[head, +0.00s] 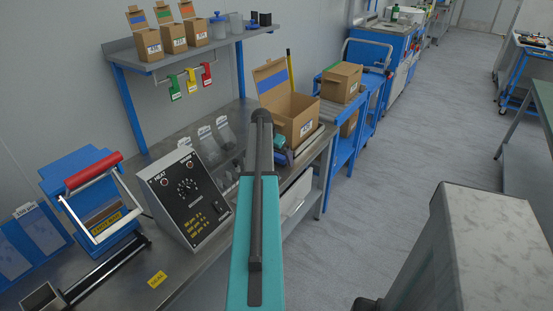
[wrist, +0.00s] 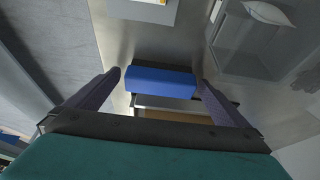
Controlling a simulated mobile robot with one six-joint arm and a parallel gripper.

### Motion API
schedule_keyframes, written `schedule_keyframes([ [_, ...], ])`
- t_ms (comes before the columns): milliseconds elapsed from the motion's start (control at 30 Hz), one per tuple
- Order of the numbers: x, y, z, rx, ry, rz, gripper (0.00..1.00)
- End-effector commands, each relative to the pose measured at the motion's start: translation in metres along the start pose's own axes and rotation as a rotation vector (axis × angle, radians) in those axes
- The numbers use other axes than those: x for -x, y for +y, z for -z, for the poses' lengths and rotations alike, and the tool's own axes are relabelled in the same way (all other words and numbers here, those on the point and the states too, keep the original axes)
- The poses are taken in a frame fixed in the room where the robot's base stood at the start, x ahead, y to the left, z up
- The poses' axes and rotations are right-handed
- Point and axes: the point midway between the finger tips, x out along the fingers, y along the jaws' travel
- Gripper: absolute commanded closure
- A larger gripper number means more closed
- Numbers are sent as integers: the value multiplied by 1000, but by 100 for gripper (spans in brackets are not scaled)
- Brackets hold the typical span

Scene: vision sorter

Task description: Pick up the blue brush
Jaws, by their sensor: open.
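A blue block-shaped thing (wrist: 160,82), which looks like the blue brush, lies on the metal surface in the wrist view. No bristles can be made out. My gripper (wrist: 159,79) is open, with one dark finger on either side of the blue thing. A narrow gap seems to show at each finger, and I cannot tell how far above it the fingers are. In the head view my gripper (head: 281,153) is at the bench's far end, partly behind my own arm, and the brush cannot be made out there.
An open cardboard box (head: 297,125) stands close beside my gripper. A control box (head: 186,197) and a blue sealing device with a red handle (head: 95,200) stand on the metal bench (head: 190,262). A shelf (head: 205,42) hangs above.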

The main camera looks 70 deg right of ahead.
Motion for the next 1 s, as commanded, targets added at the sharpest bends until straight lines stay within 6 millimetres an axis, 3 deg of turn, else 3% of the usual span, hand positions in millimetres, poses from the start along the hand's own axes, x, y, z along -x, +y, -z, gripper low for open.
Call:
schedule_keyframes([
  [500, 0, 1, 0, -1, 0, 0, 0],
  [767, 0, 1, 0, -1, 0, 0, 44],
  [1000, 0, 1, 1, -1, 0, 0, 45],
])
